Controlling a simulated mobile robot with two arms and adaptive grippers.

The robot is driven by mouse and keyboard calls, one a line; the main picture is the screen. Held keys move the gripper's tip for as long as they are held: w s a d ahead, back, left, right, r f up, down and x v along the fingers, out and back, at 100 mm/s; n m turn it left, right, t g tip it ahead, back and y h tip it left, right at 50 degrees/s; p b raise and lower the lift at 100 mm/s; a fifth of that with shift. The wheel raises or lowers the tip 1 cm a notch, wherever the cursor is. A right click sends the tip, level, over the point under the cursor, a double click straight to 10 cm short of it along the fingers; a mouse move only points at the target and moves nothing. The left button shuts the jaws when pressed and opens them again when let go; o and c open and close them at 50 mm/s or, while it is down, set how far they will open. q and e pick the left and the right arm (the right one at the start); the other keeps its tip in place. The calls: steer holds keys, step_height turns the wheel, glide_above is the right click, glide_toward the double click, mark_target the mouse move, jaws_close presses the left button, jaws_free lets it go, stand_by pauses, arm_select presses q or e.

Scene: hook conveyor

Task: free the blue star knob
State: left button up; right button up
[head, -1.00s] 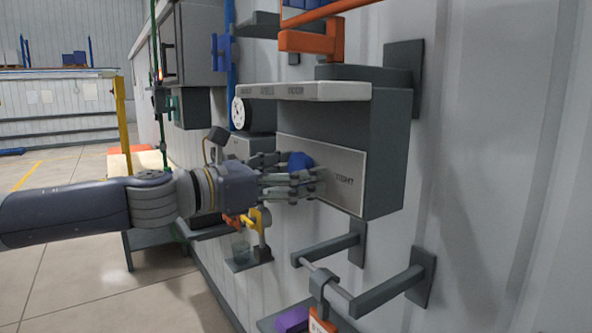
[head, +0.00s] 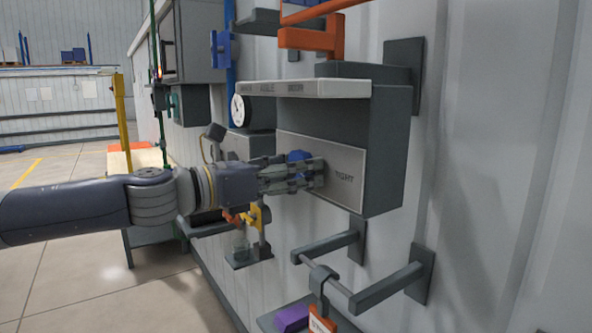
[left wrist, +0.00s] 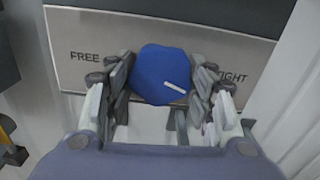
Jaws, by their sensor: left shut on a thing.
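The blue star knob (head: 298,156) sits on the front plate (head: 347,176) of a dark grey wall box. In the left wrist view the knob (left wrist: 162,74) shows as a blue rounded shape with a white mark at its lower right, pointing toward the right. The plate (left wrist: 225,42) reads FREE on the left and TIGHT on the right. My left gripper (head: 308,173) is shut on the knob, with fingers on both sides of it. In the head view the fingers hide much of the knob. My right gripper is not in view.
A pale shelf edge (head: 303,89) juts out above the knob. Below the box, a grey bar bracket (head: 388,289) sticks out from the wall, with a tag hanging from it. A purple block (head: 292,318) lies low down.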

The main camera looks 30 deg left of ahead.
arm_select(q)
steer(key=n, duration=0.4)
steer(key=shift+r, duration=0.1)
steer(key=n+p, duration=0.1)
steer(key=n, duration=0.5)
steer(key=shift+d, duration=0.15)
steer(key=n+p, duration=0.1)
steer(key=n, duration=0.4)
steer(key=shift+s+r, duration=0.1)
steer(key=shift+d+n+p, duration=0.1)
steer(key=shift+n+p, duration=0.3)
steer(key=shift+n, duration=2.1)
steer(key=o, duration=1.1)
